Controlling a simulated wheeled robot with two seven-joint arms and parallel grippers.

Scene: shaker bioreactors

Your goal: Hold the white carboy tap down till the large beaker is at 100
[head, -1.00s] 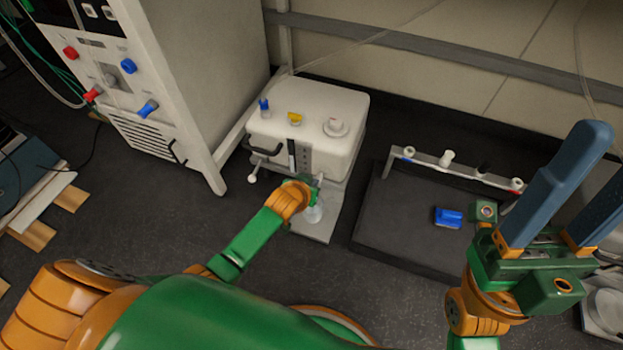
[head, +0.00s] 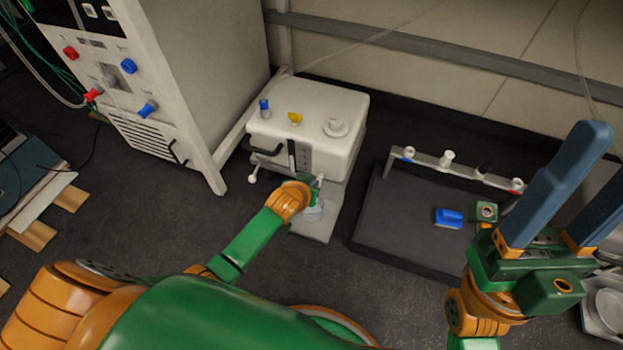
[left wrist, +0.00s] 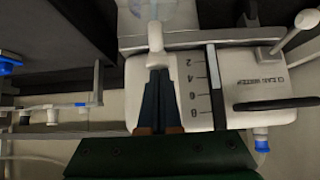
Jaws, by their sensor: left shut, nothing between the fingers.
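The white carboy (head: 310,125) stands on a low stand, its tap (head: 319,180) on the front side. In the left wrist view, the white tap (left wrist: 155,38) juts out beyond my fingertips, and the carboy's scale (left wrist: 192,85) shows beside them. My left gripper (left wrist: 158,70) is shut and empty, its tips at the base of the tap; I cannot tell whether they touch it. A clear beaker (head: 314,212) stands below the tap, partly hidden by my wrist; its level cannot be read. It also shows cut off in the left wrist view (left wrist: 165,10). My right gripper (head: 598,170) is open and empty.
A dark platform (head: 395,235) with a blue item (head: 448,218) and a rail of fittings (head: 455,165) is right of the carboy. A tall white cabinet (head: 200,80) stands to the left. Dark floor (head: 150,215) lies open at front left.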

